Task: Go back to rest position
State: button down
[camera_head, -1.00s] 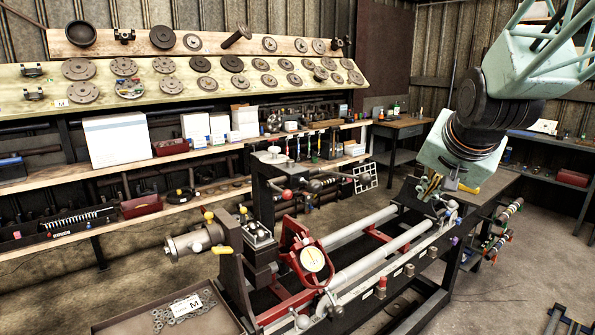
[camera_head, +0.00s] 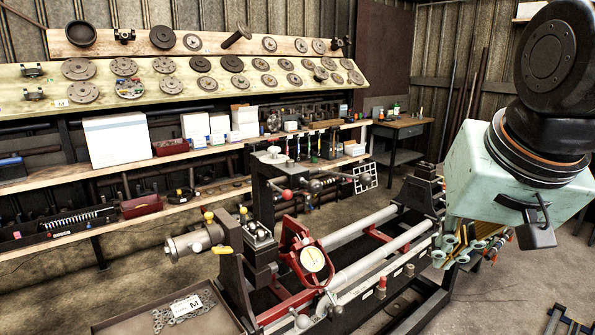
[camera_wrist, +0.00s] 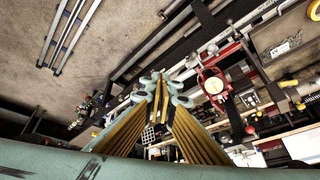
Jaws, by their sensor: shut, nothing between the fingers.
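My gripper (camera_head: 458,246) hangs below the pale green wrist at the right side of the head view, in front of the right end of the lathe (camera_head: 375,250). In the wrist view the gripper's yellow and green fingers (camera_wrist: 160,80) come together at the tips, with nothing between them.
A tray (camera_head: 165,314) of small metal rings stands at the front left. Shelves with discs (camera_head: 200,64) and boxes line the back wall. A wooden table (camera_head: 402,124) stands behind. Bare floor (camera_head: 520,275) lies to the right of the lathe.

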jog(key=s+a+f+n+g, duration=0.1)
jog(key=s, duration=0.7)
jog(key=s+a+f+n, duration=0.1)
jog(key=s+n, duration=0.1)
jog(key=s, duration=0.6)
jog(key=shift+s+a+f+g+y, duration=0.15)
jog(key=shift+a+f+g+y, duration=0.15)
jog(key=shift+a+g, duration=0.1)
jog(key=shift+d, duration=0.2)
